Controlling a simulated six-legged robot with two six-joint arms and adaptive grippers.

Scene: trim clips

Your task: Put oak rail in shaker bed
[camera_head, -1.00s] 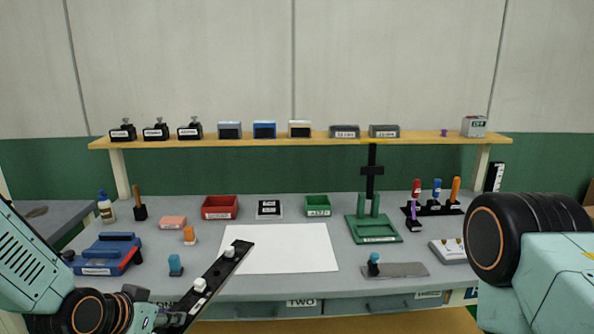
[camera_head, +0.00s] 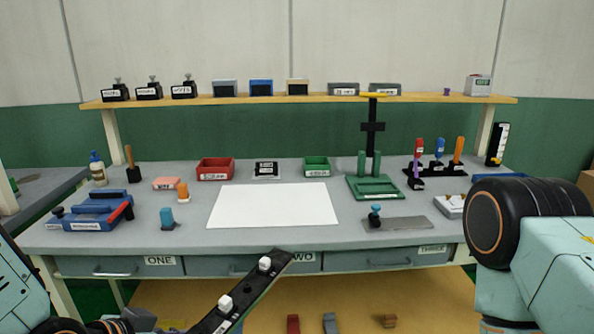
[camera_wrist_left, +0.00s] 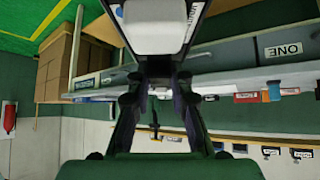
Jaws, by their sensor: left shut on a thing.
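A long dark rail (camera_head: 245,291) with two white clips on top slants across the lower middle of the head view. I take it to be the oak rail, though it looks nearly black and its label is too small to read. My left gripper (camera_wrist_left: 158,76) is shut on it. In the wrist view the rail (camera_wrist_left: 192,22) and a large white clip show just beyond the fingertips. The rail is in the air in front of the bench. A blue fixture (camera_head: 92,213) with a red handle stands at the bench's left; whether it is the shaker bed I cannot read. My right gripper is out of view.
A white sheet (camera_head: 270,206) covers the bench middle. An orange-topped block and a blue-topped block (camera_head: 168,218) stand near the blue fixture. Drawers line the front.

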